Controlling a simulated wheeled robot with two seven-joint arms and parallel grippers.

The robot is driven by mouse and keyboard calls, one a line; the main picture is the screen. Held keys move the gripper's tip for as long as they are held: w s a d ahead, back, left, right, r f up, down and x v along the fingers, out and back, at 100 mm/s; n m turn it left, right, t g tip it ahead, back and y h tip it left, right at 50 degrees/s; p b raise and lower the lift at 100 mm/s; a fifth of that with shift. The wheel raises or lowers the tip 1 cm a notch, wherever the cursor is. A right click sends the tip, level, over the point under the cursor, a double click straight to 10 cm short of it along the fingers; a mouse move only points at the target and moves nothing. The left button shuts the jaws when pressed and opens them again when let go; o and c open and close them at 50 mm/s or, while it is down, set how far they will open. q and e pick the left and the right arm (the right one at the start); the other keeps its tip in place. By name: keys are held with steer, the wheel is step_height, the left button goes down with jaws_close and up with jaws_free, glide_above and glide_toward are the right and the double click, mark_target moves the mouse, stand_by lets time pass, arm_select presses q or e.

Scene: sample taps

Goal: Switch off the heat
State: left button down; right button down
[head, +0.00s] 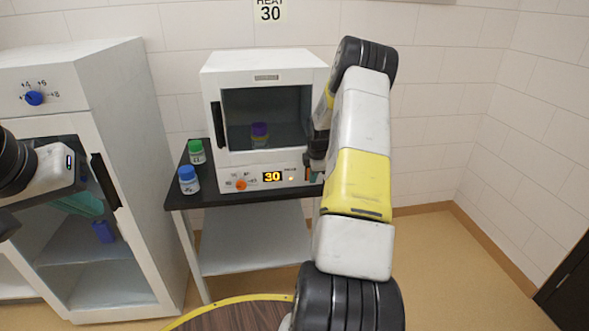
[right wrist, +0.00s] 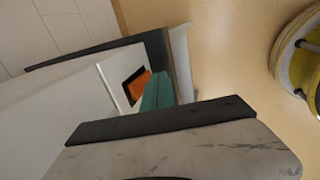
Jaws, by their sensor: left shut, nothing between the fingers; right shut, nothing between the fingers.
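The white heater box (head: 265,75) stands on a black-topped table. Its front panel has an orange knob (head: 240,185), a display (head: 272,177) reading 30 and a small lit lamp (head: 291,178). My right gripper (head: 312,172) is shut at the box's right front edge, partly hidden by my arm. In the right wrist view, its teal fingers (right wrist: 157,92) are beside an orange piece (right wrist: 138,86) in a black frame on a white wall, which looks like a switch. I cannot tell whether they touch. My left gripper (head: 82,204) is shut and empty before the left cabinet.
A purple-capped jar (head: 260,134) is inside the box behind its window. A green-capped jar (head: 196,151) and a blue-capped jar (head: 189,180) stand on the table's left end. A tall white cabinet (head: 152,130) with a blue knob (head: 34,98) stands left. Floor at right is clear.

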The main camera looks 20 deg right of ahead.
steer(key=shift+w, duration=0.35)
steer(key=shift+w, duration=0.1)
steer(key=shift+w+d+f, duration=0.1)
steer(key=shift+w+f, duration=0.1)
steer(key=shift+r, duration=0.15)
steer(key=shift+r, duration=0.75)
steer(key=shift+s, duration=0.1)
